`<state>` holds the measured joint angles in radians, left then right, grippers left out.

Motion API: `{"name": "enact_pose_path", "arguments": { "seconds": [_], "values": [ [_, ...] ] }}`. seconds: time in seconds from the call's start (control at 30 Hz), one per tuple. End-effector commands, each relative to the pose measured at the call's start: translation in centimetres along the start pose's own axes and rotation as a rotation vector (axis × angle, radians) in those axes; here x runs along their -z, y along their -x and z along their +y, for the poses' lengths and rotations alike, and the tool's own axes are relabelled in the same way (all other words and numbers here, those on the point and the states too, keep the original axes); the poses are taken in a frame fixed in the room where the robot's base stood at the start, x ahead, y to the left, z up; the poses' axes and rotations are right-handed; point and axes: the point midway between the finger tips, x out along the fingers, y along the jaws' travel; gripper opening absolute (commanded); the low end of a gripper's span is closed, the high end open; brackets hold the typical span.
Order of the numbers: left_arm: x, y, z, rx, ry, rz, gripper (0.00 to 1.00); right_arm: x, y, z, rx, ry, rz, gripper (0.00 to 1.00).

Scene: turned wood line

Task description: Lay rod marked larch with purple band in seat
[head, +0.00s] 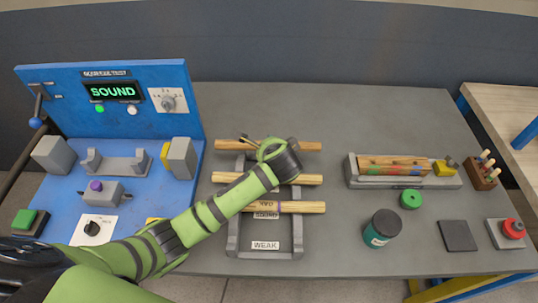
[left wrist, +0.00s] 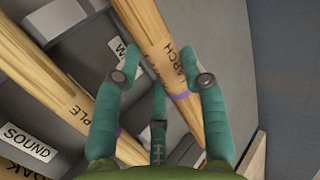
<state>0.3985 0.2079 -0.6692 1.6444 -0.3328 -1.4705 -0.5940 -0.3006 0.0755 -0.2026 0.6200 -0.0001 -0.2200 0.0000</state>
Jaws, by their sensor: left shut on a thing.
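The larch rod (left wrist: 158,50), pale wood with a purple band, runs between the fingers of my left gripper (left wrist: 165,80) in the left wrist view; the gripper is shut on it. In the head view this rod (head: 306,146) is the farthest of three over the grey rack, and my left gripper (head: 282,158) covers part of it. I cannot tell whether it is clear of the rack. A grey two-post cradle (head: 115,164), the likely seat, stands empty on the blue test stand. My right gripper is not in view.
Two other rods (head: 226,178) (head: 308,207) lie on the rack (head: 233,240), which has SOUND and WEAK labels. The blue stand (head: 150,128) displays SOUND; grey blocks (head: 182,158) flank its cradle. A long grey tray (head: 352,172) and a jar (head: 381,228) stand right.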

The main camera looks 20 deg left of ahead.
Motion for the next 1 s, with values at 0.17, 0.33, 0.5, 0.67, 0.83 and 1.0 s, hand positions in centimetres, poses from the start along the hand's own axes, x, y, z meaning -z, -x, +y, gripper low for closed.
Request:
{"name": "enact_pose_path", "arguments": {
  "seconds": [0.17,0.33,0.5,0.67,0.83,1.0],
  "values": [
    [0.2,-1.7,2.0,-0.003,-0.004,-0.002,0.06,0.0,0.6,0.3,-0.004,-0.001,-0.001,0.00],
    [0.3,-2.2,2.5,0.000,-0.002,0.000,0.06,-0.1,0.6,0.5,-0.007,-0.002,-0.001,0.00],
    [0.4,-2.2,2.5,-0.001,-0.002,0.000,0.06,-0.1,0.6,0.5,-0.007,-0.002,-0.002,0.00],
    [0.3,-2.4,2.8,-0.002,-0.003,-0.001,0.62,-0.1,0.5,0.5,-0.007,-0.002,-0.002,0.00],
    [0.4,-2.4,2.8,-0.002,-0.003,-0.001,0.66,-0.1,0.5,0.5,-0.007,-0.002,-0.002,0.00],
    [0.3,-2.3,2.7,-0.002,-0.002,-0.001,0.66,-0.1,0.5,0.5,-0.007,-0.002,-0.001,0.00]
  ]
}}
